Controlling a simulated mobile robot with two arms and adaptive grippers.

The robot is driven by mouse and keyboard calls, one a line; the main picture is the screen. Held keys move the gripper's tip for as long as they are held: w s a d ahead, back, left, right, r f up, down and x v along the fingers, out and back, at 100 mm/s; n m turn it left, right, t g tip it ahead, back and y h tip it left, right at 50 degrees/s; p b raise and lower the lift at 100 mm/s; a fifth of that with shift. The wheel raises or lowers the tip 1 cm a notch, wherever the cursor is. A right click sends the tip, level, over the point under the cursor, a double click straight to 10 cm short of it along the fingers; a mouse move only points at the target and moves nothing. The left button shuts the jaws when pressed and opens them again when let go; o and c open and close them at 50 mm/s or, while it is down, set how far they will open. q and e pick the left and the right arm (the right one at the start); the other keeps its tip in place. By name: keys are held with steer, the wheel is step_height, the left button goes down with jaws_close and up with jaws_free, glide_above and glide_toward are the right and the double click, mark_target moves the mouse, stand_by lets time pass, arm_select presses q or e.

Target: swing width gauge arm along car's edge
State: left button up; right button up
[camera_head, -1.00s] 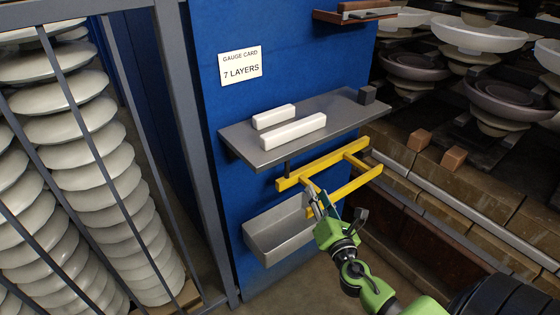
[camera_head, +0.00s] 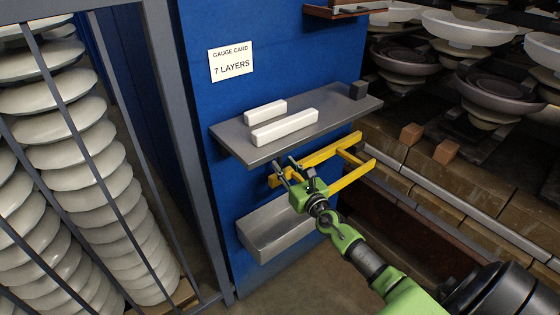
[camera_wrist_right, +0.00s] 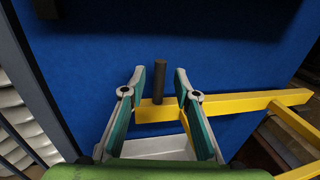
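The yellow width gauge arm (camera_head: 325,153) is a frame of bars under the grey shelf, against the blue panel. Its bar also shows in the right wrist view (camera_wrist_right: 240,104). A dark upright peg (camera_wrist_right: 159,80) stands at the bar's left end. My right gripper (camera_head: 285,166) is at that left end, just below the shelf. In the wrist view its fingers (camera_wrist_right: 158,82) are open on both sides of the peg, with gaps to it. The far parts of the gauge are partly hidden by my gripper in the head view. My left gripper is not in view.
A grey bin (camera_head: 275,235) hangs below. The brick-loaded car (camera_head: 480,195) with stacked insulators is at right. A barred rack of white insulators (camera_head: 85,177) stands left.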

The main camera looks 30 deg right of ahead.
mark_target(281, 161)
steer(key=shift+w+d+b, duration=0.2)
steer(key=shift+w+b, duration=0.1)
steer(key=shift+w, duration=1.6)
jaws_close()
